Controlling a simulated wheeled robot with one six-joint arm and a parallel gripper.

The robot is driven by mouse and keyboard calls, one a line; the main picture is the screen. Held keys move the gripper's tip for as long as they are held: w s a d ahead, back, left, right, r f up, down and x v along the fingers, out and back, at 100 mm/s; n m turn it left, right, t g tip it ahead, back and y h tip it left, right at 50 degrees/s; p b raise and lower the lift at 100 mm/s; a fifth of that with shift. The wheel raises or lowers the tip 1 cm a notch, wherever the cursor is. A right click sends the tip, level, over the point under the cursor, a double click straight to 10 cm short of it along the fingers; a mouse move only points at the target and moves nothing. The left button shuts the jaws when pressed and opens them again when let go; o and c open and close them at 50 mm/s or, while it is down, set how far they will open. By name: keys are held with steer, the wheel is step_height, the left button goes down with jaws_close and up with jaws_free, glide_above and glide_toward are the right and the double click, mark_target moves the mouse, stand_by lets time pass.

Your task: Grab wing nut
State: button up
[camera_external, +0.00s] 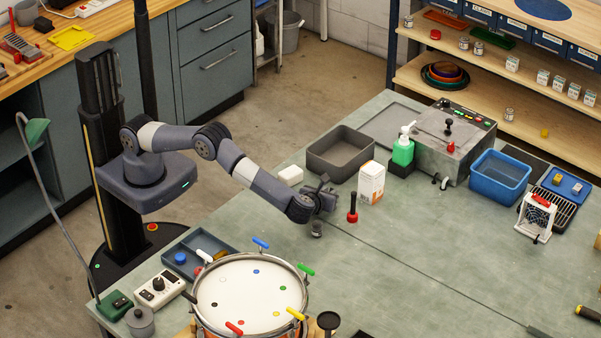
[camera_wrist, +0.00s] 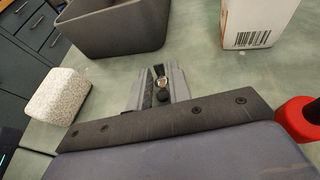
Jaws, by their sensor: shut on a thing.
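My gripper (camera_external: 326,192) is over the green-grey bench, beyond the drum and left of a red-based black-handled tool. In the wrist view my gripper (camera_wrist: 160,82) has its two grey fingers close together around a small shiny metal piece with dark parts, which looks like the wing nut (camera_wrist: 159,71). The fingers hide part of it, and its wings cannot be made out clearly. In the external view it is too small to make out at the fingertips.
The red-based tool (camera_external: 352,209), a white-orange carton (camera_external: 371,182), a grey bin (camera_external: 340,153) and a white block (camera_external: 290,175) are close by. The drum (camera_external: 250,290) is in front.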

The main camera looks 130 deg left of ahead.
jaws_close()
steer(key=shift+r, duration=0.1)
